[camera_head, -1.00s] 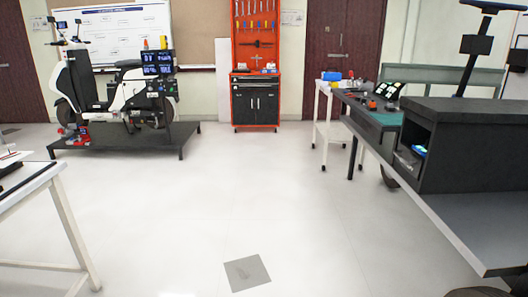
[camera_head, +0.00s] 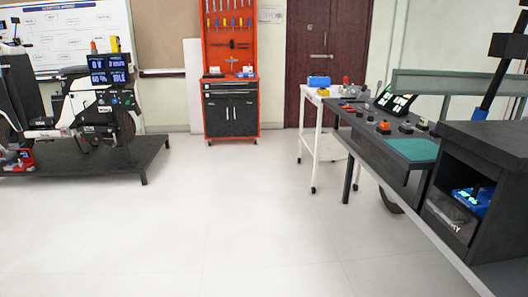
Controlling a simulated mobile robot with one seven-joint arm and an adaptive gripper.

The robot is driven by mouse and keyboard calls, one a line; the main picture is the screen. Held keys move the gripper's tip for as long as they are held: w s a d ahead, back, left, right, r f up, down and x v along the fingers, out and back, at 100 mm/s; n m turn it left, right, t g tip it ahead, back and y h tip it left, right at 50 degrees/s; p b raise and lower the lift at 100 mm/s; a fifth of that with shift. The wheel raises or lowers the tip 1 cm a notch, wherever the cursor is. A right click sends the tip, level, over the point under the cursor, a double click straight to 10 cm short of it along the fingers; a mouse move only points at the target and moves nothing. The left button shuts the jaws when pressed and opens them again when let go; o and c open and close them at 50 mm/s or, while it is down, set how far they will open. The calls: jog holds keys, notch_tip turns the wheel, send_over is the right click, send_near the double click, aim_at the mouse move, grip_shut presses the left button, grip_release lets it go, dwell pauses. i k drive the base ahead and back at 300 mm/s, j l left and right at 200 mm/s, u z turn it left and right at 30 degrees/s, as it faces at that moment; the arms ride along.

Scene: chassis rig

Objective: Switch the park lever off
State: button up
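A dark control desk (camera_head: 375,145) stands at the right. It carries a tilted lit display (camera_head: 393,101) and several small controls with orange or red parts. One of these controls (camera_head: 384,127) sits near the desk's middle, and another (camera_head: 406,127) is to its right. I cannot tell which, if any, is the park lever, nor its position at this size. My gripper is not in view.
A white trolley (camera_head: 317,143) stands behind the desk's left end. A dark shelf unit (camera_head: 498,150) with a blue device (camera_head: 472,200) is at the near right. An orange tool cabinet (camera_head: 231,115) and a scooter platform (camera_head: 110,165) stand farther back. The middle floor is clear.

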aim_at(345, 78)
jog(key=i+z, duration=0.1)
jog(key=i, duration=0.65)
jog(key=i+j+z, duration=0.1)
jog(key=i, duration=0.65)
jog(key=i+z, duration=0.25)
jog(key=i, duration=0.15)
jog(key=i+j+z, duration=0.5)
jog(key=i, duration=0.25)
jog(key=i+j+z, duration=0.25)
jog(key=i+j, duration=0.5)
jog(key=i, duration=0.05)
